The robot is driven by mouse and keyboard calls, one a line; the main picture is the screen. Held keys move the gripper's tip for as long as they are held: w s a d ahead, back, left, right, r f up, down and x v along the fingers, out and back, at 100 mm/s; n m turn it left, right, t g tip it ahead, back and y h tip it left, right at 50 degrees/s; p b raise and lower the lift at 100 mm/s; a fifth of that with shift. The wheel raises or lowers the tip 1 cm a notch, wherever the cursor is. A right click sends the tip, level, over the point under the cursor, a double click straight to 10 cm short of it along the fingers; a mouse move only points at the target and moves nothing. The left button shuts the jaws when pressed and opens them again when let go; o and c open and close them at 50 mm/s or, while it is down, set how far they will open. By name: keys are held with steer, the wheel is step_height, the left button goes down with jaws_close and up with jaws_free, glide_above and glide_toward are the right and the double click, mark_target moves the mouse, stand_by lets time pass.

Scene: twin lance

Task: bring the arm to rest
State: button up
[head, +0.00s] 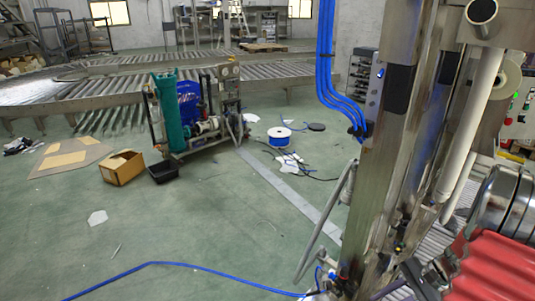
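No arm or gripper that I can clearly make out shows in the head view. A red ribbed part (495,272) and a shiny metal cylinder (500,205) stand at the lower right edge. I cannot tell whether any of these belong to me.
A pump frame with a green cylinder (172,112) stands mid-floor. A blue hose (150,264) crosses the front floor. Roller conveyors (120,85) lie behind.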

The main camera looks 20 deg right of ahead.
steer(key=s+a+r+n+t+h, duration=0.1)
steer(key=a+r+n+h, duration=0.2)
steer(key=a+r+n, duration=0.5)
steer(key=s+a+r+n+t+h, duration=0.2)
steer(key=a+r+n, duration=0.7)
steer(key=a+r, duration=0.9)
steer(key=a+h, duration=0.2)
steer(key=a, duration=0.1)
steer(key=shift+s+a+h, duration=0.2)
steer(key=shift+s+h, duration=0.1)
